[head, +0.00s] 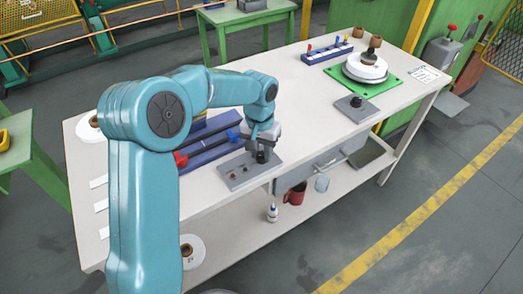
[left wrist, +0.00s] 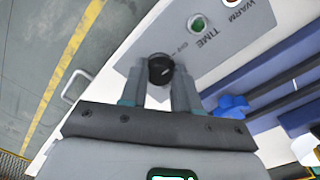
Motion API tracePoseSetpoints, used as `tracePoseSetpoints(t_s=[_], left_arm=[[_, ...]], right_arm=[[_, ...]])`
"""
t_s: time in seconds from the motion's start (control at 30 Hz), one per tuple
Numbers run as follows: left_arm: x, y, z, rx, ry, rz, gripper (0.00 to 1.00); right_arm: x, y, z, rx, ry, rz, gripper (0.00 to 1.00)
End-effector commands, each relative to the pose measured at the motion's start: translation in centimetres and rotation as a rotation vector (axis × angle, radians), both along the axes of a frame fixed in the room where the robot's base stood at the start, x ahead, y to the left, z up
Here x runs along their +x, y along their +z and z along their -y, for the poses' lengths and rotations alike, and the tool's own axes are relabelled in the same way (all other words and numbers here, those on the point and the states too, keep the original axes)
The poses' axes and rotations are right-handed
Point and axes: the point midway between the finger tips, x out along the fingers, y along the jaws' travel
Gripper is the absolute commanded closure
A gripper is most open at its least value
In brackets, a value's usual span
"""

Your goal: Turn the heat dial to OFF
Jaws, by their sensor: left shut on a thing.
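The heat dial is a round black knob (left wrist: 160,68) on a grey control panel (left wrist: 222,62). In the left wrist view, my left gripper (left wrist: 159,78) has one finger on each side of the knob and is shut on it. A small label beside the knob is too small to read surely, and so is the knob's pointer. In the head view, my left gripper (head: 263,142) comes down over the black knob (head: 262,156) at the right end of the panel (head: 237,176). My right gripper is in neither view.
The panel also has a green lamp (left wrist: 197,24) and printed words TIME and WARM. A blue rail unit (head: 205,150) with red and blue handles lies behind the panel. A white reel on a green base (head: 375,82) stands far right. The table's middle is clear.

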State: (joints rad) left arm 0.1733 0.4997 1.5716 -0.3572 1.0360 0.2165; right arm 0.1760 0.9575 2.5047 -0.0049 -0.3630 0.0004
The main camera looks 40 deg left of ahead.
Motion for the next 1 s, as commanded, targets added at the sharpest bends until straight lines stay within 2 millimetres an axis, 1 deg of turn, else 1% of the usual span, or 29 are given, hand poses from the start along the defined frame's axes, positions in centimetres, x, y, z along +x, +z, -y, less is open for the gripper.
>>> tracePoseSetpoints(t_s=[0.07, 0.1, 0.17, 0.43, 0.57, 0.67, 0.9, 1.0], left_arm=[[0.1, 0.1, 0.0, 0.0, 0.002, 0.005, 1.0], [0.1, 0.1, 0.0, 0.0, 0.002, 0.005, 0.63], [0.1, 0.1, 0.0, 0.0, 0.001, 0.005, 0.44], [0.0, 0.1, 0.0, 0.0, 0.0, 0.002, 0.44], [0.1, 0.9, -0.1, 0.001, 0.0, 0.003, 0.44], [0.1, 2.6, -0.1, 0.001, 0.0, 0.007, 0.44], [0.1, 9.2, -0.3, 0.0, 0.0, 0.009, 0.44], [0.0, 11.7, -0.4, 0.001, 0.0, 0.007, 0.44]], right_arm=[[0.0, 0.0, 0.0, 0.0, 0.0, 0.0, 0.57], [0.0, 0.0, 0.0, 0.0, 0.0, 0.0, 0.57], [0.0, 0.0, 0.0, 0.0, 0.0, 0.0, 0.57], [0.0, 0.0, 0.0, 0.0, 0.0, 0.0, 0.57], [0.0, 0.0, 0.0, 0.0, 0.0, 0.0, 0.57], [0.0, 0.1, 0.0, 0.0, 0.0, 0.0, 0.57], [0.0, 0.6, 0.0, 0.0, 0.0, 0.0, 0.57], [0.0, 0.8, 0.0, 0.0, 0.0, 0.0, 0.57]])
